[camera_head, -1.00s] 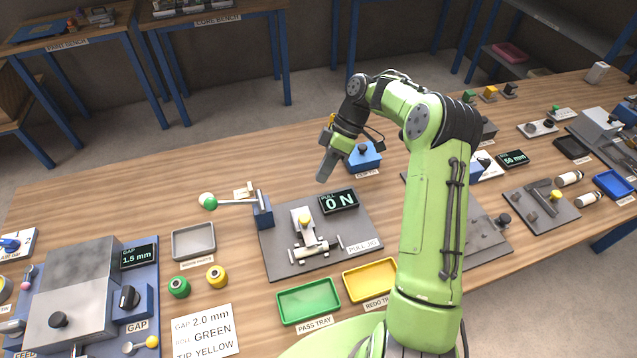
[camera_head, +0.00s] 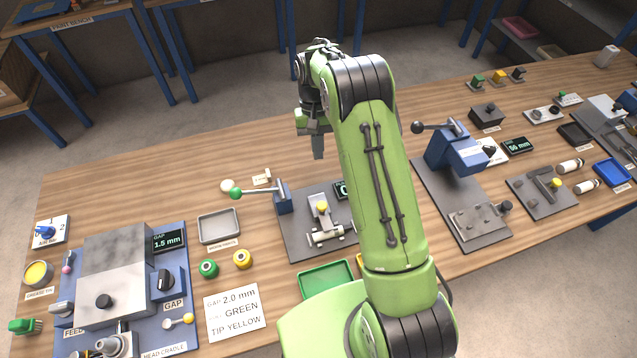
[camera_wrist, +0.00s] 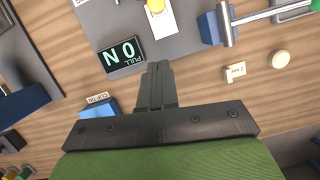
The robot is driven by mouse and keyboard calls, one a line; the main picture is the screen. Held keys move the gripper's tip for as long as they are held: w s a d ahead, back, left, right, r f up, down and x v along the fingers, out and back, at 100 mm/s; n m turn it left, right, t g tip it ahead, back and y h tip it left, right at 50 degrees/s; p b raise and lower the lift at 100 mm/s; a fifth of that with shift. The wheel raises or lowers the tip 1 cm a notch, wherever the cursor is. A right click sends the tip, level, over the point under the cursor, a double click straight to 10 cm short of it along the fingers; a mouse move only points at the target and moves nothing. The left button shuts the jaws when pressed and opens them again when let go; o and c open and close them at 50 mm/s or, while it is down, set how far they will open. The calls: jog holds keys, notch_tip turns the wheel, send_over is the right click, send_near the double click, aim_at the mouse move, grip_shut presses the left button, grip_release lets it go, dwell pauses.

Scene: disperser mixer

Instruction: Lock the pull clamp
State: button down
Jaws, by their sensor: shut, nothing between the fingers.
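The grey pull jig plate (camera_head: 291,238) lies on the bench, partly hidden by my arm in the head view. On it is a white piece with a yellow knob (camera_head: 321,206), above a pale horizontal cylinder (camera_head: 326,236). A lever with a green ball (camera_head: 236,193) reaches left from a blue block (camera_head: 283,198) at the plate's left side. No label shows which part is the clamp. My gripper (camera_head: 318,155) is shut and empty, pointing down behind the plate. In the wrist view its fingers (camera_wrist: 158,68) are together beside the display (camera_wrist: 122,55) reading "0 N".
A green tray (camera_head: 325,277) and a grey tray (camera_head: 218,226) stand near the plate. A blue lever device (camera_head: 455,150) stands right of my arm. In the wrist view a small blue box (camera_wrist: 98,106) is close to the gripper. Bare bench lies behind the jig.

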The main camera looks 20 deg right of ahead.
aim_at(324, 216)
jog(key=s+f, duration=0.1)
jog(key=f, duration=0.1)
jog(key=s+a+f+p, duration=0.1)
jog(key=s+f, duration=0.1)
jog(key=f, duration=0.1)
jog(key=s+f, duration=0.2)
jog(key=f, duration=0.1)
jog(key=shift+s+a+f, duration=0.15)
jog(key=shift+s+f, duration=0.05)
jog(key=shift+s, duration=0.05)
jog(key=shift+s+a+f, duration=0.1)
jog(key=shift+s, duration=0.25)
